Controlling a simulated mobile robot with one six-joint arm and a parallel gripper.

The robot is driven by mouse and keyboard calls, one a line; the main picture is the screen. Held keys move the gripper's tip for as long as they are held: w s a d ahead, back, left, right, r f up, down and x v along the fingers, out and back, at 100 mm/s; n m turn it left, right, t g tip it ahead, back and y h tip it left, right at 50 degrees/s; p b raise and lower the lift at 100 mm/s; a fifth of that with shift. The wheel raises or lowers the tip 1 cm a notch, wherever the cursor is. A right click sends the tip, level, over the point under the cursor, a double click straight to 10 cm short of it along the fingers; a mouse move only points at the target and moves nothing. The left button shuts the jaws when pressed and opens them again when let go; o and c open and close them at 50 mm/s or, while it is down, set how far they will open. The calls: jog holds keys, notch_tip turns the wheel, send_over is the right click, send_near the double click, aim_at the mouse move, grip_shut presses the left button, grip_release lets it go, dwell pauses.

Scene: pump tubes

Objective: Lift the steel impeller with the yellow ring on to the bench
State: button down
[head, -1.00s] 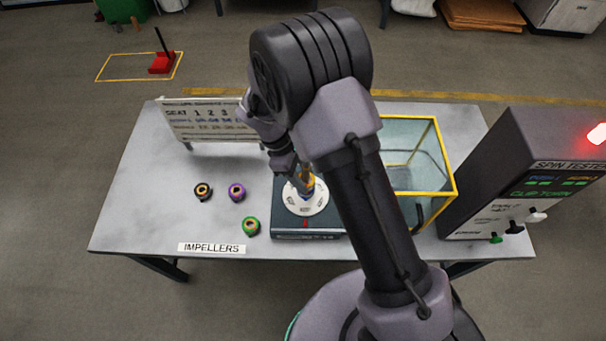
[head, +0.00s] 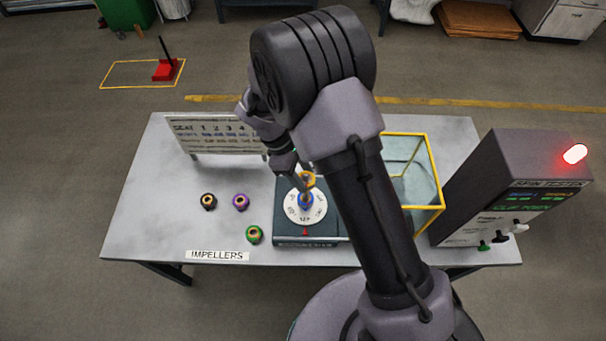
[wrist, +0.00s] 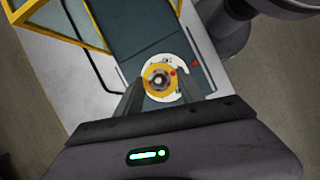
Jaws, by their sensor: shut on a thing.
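The steel impeller with the yellow ring (head: 309,179) is between the fingers of my gripper (head: 304,182), which is shut on it. In the wrist view the impeller (wrist: 159,80) shows as a yellow ring with a steel hub and a small red dot, between the two fingers (wrist: 160,88). It appears above the white labelled disc (head: 291,212) of the dark spin unit (head: 325,229). A blue-ringed piece (head: 305,200) shows at the disc, below the yellow ring. My arm hides part of the unit.
Black-orange (head: 208,201), purple (head: 241,202) and green (head: 254,235) impellers stand on the bench (head: 150,215), left of the unit. A seat chart (head: 220,140) stands behind. A yellow-edged clear guard (head: 436,180) and the spin tester (head: 505,185) are right. The bench's left is bare.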

jog(key=shift+r+p, duration=3.1)
jog(key=shift+r, duration=0.6)
jog(key=shift+f, duration=0.1)
